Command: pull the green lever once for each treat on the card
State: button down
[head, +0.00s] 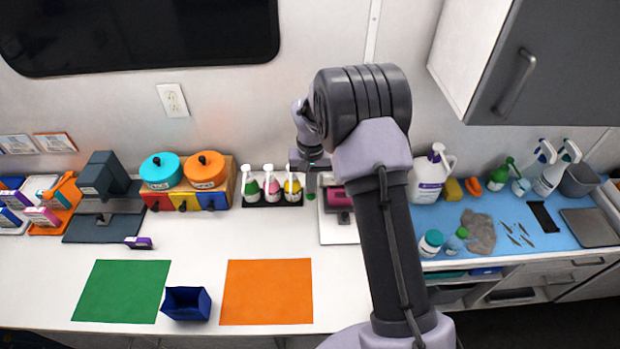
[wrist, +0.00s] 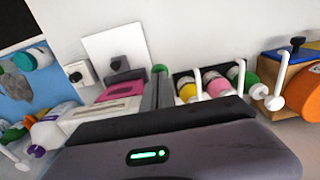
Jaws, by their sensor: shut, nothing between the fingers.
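A small green knob, which looks like the green lever's end (head: 311,197), shows just below my gripper in the head view. In the wrist view green (wrist: 160,69) shows at the fingertips; I cannot tell whether they touch it. My gripper (head: 311,184) is shut and empty, beside a white-and-magenta device (head: 338,196) and partly hidden by my arm. In the wrist view the shut fingers (wrist: 160,88) lie between this device (wrist: 122,89) and the bottles. No treat pictures can be made out on any card.
Pump bottles (head: 270,190) in a dark tray stand close left of my gripper. Further left is a drawer box (head: 187,200) with two round pots. A white jug (head: 428,178) and blue mat (head: 485,222) are right. Green (head: 122,290) and orange (head: 267,292) mats lie in front.

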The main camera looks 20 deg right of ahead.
jog(key=shift+f+b, duration=1.45)
jog(key=shift+f, duration=0.65)
jog(key=shift+r, duration=0.25)
notch_tip(320, 180, up, 7)
jog(key=p, duration=0.5)
jog(key=shift+f, duration=0.25)
jog(key=shift+f+b, duration=2.8)
jog(key=shift+f, duration=0.75)
jog(key=shift+r, duration=0.15)
